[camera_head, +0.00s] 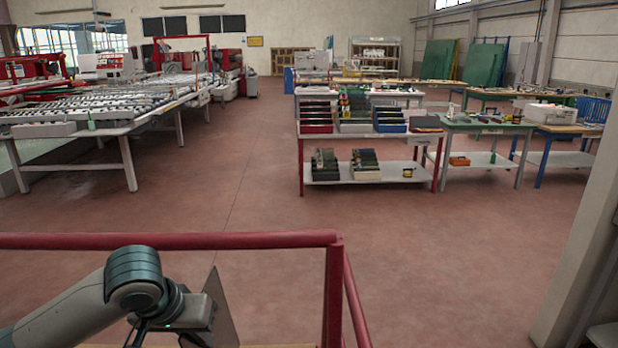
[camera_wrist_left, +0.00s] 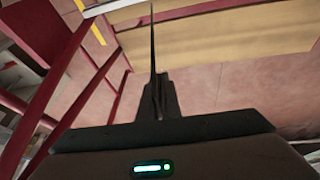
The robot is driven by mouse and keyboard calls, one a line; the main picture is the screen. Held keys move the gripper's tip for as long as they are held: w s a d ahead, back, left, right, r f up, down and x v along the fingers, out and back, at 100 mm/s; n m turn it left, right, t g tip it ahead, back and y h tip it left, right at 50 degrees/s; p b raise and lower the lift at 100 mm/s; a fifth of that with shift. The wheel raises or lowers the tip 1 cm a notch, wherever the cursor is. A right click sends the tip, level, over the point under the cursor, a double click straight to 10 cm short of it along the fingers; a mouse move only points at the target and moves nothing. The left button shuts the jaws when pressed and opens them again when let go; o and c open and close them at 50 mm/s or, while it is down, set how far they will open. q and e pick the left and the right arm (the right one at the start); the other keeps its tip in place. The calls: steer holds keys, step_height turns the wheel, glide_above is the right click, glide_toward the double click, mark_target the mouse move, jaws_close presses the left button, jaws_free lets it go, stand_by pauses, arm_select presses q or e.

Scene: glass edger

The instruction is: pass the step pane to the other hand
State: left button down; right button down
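The step pane (camera_head: 222,308) is a thin, dark, see-through plate at the bottom of the head view, standing roughly upright with a pointed top corner. In the left wrist view the pane (camera_wrist_left: 153,42) shows edge-on as a thin dark line rising from between the fingers. My left gripper (camera_wrist_left: 158,98) is shut on the pane. My right gripper is in neither view.
A red rail frame (camera_head: 180,241) stands just beyond my left arm, with a post right of the pane. A pale wooden surface (camera_wrist_left: 230,45) shows in the wrist view. Open red floor (camera_head: 240,190) lies beyond. A shelved bench (camera_head: 375,172) and roller table (camera_head: 100,105) stand farther off.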

arm_select(q)
steer(key=shift+d, duration=0.1)
stand_by(0.3)
steer(key=s+d+r+m+g+h, duration=0.1)
steer(key=s+d+r+m, duration=0.1)
steer(key=d, duration=0.5)
steer(key=s+d+r+m+g+h, duration=0.1)
steer(key=s+d+r+m, duration=0.2)
steer(key=d+m, duration=0.3)
steer(key=shift+d+r+h, duration=0.4)
steer(key=shift+d+r, duration=0.05)
steer(key=shift+r, duration=0.4)
